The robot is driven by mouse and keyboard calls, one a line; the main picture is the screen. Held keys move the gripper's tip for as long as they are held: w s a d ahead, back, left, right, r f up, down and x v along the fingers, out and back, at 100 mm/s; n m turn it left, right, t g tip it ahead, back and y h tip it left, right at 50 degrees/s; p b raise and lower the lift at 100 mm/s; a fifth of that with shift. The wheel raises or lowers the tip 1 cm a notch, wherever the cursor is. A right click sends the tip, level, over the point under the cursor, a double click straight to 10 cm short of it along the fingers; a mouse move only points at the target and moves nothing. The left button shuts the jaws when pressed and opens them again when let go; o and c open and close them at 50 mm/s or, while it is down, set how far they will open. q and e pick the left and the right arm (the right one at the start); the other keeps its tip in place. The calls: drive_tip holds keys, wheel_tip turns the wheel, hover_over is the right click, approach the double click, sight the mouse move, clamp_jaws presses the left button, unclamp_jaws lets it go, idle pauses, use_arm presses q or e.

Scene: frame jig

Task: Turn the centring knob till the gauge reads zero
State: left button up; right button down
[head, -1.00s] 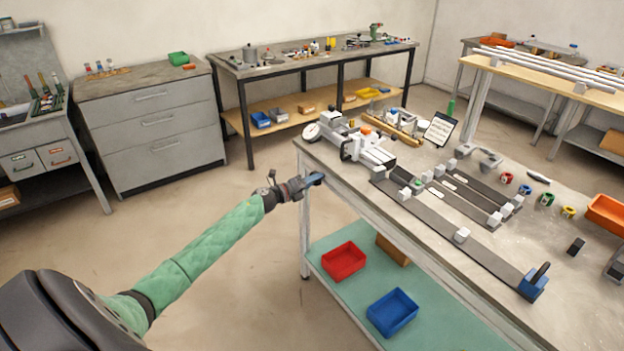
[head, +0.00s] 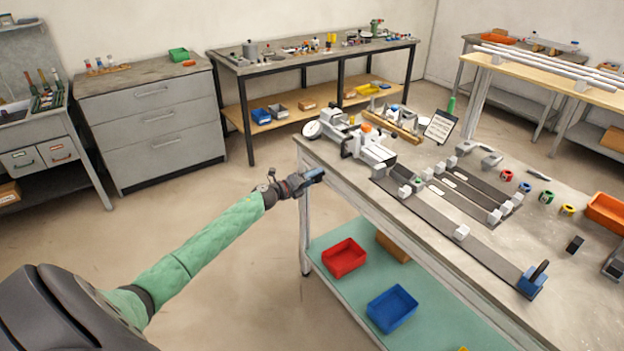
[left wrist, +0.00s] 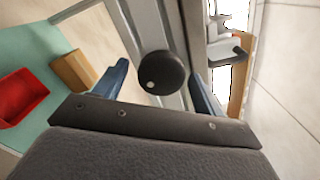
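The black round knob (left wrist: 162,72) with a white dot shows in the left wrist view, between and just beyond the fingers of my left gripper (left wrist: 159,72). The blue fingers stand apart on either side of it with gaps visible, so the gripper is open. In the head view my left gripper (head: 313,175) is beside the near left corner of the workbench, below its top. I cannot make out the knob there. The gauge with a white round dial (head: 313,130) stands at that bench corner. Its reading is too small to tell. My right gripper is not in view.
The workbench (head: 470,285) carries grey rails with white blocks and a blue clamp (head: 532,281). A red bin (head: 344,259) and a blue bin (head: 392,310) sit on its lower shelf. The floor left of the bench is clear.

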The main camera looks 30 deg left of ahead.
use_arm(q)
drive_tip(key=shift+s+a+f, duration=0.1)
drive_tip(key=shift+s+a, duration=0.05)
drive_tip(key=shift+s, duration=0.3)
drive_tip(key=b+v, duration=0.2)
drive_tip(key=v, duration=0.4)
drive_tip(key=shift+s+a, duration=0.15)
drive_tip(key=shift+s, duration=0.2)
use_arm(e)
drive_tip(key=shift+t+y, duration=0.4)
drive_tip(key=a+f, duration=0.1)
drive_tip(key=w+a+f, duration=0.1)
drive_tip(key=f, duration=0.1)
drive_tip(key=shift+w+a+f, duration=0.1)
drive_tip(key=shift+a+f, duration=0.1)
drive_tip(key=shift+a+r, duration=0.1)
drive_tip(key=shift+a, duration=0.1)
